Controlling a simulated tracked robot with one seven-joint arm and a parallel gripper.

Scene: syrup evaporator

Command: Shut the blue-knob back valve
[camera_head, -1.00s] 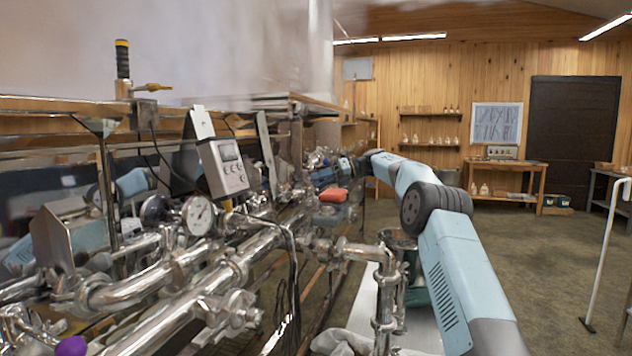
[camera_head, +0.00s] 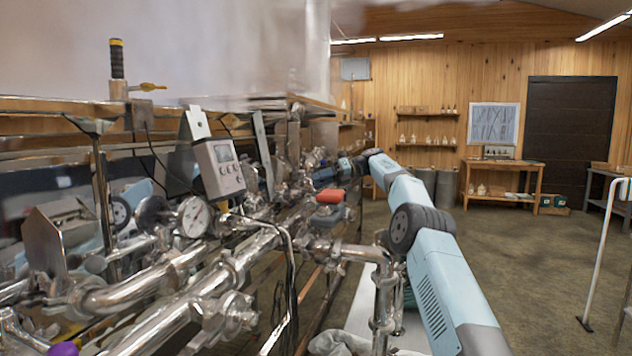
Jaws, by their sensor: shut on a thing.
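My arm reaches from the lower right to the far end of the pipework, where my gripper (camera_head: 324,173) is small and dark among the steel fittings. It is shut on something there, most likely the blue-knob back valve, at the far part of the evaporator. The fingertips and the knob cannot be made out separately, so the knob's angle cannot be told.
A red-orange handle (camera_head: 330,196) sits on the pipework just below my gripper. A purple knob (camera_head: 63,349) is at the lower left. A round gauge (camera_head: 193,217) and a grey meter box (camera_head: 219,168) stand above the pipes. Open floor lies to the right.

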